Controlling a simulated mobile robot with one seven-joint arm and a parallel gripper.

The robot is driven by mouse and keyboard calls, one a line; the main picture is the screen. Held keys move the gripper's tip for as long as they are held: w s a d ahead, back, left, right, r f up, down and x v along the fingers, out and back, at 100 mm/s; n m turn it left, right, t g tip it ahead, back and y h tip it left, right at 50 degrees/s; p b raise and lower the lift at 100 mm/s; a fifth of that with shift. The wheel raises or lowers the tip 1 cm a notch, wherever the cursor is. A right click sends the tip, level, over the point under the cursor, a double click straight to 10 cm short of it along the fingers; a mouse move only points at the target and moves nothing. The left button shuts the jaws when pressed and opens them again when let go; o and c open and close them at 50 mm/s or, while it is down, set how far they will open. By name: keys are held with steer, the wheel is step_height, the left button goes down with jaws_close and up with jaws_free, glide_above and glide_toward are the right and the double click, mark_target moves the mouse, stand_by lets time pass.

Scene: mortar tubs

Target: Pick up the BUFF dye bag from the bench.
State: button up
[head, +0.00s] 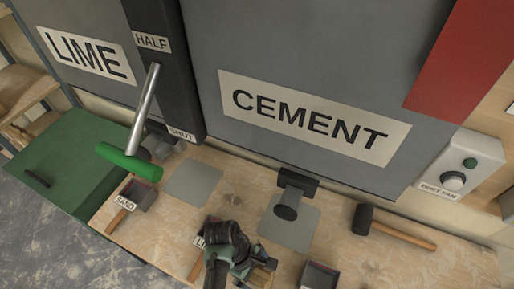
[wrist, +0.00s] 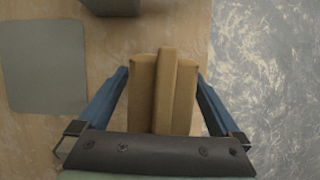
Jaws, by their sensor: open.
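A tan, buff-coloured bag (wrist: 143,92) with a raised ridge down its middle lies on the bench (wrist: 180,28) in the wrist view. No lettering shows on it. My gripper (wrist: 162,76) is open, with one blue finger on each side of the bag and a narrow gap at both sides. The bag's near end is hidden behind the gripper body. In the head view my gripper (head: 268,266) is low over the front of the bench, and the bag is mostly hidden there.
A scoop labelled SAND (head: 140,194), a partly hidden scoop (head: 212,226), a dark box (head: 320,275) and a mallet (head: 390,229) are on the bench. A green-handled lever (head: 130,162) juts out at left. The bench edge and floor lie right of the bag in the wrist view.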

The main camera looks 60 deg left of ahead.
steer(key=shift+d+f, duration=0.15)
steer(key=shift+f, duration=0.35)
steer(key=shift+w+r, duration=0.1)
jaws_close()
